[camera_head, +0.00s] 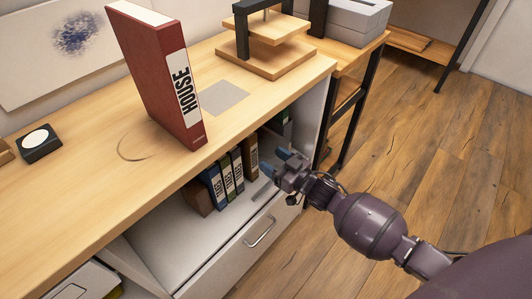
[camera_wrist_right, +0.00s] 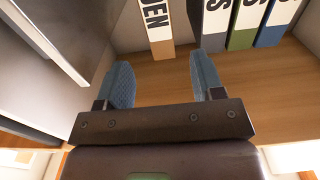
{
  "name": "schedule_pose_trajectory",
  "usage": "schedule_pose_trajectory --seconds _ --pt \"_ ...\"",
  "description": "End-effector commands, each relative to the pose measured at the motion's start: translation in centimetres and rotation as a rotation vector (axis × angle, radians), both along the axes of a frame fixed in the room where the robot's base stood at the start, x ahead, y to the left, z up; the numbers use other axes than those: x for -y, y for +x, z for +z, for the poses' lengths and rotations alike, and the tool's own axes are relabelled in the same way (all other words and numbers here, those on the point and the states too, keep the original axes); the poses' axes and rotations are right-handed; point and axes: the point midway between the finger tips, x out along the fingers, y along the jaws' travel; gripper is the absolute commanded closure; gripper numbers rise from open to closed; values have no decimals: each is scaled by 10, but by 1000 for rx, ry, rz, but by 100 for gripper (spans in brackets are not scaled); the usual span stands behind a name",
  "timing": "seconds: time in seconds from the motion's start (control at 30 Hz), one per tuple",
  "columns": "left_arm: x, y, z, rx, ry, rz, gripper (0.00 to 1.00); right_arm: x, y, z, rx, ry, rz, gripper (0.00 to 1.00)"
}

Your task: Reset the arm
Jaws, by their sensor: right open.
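My right gripper (camera_head: 279,162) is in front of the open shelf under the desktop, close to the row of binders. Its arm reaches in from the lower right. In the right wrist view the gripper (camera_wrist_right: 162,78) has its two blue-grey fingers apart with nothing between them. A brown binder marked "DEN" (camera_wrist_right: 158,32) stands beyond the fingers, and green and blue binders stand to its right. In the head view several binders (camera_head: 222,183) stand upright on that shelf. My left gripper is not in view.
A red binder marked "HOUSE" (camera_head: 160,80) stands on the wooden desktop (camera_head: 75,195). A grey square (camera_head: 222,97) lies beside it. A wooden stand (camera_head: 268,55) is at the back. A drawer handle (camera_head: 260,232) is below the shelf. Open floor (camera_head: 440,150) lies to the right.

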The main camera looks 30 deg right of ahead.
Motion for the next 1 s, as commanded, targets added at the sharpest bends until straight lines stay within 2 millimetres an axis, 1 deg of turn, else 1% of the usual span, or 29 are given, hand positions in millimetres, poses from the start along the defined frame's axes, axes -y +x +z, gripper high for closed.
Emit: schedule_pose_trajectory --seconds 0.2,0.67,0.73,0.77,0.87,0.97,1.0 --pt "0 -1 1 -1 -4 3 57 3 -7 0 0 0 -1 38" --pt "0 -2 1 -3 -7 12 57 3 -7 -1 -1 0 0 38" --pt "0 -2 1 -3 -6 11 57 2 -10 -2 -5 -2 -2 38" --pt "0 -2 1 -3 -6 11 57 2 -13 -3 -9 -3 -4 38" --pt "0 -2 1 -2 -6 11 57 0 -34 -12 -37 -18 -19 38" --pt "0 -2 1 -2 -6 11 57 -3 -69 -24 -84 -43 -44 38" --pt "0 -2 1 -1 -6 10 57 -4 -86 -28 -108 -56 -57 38"
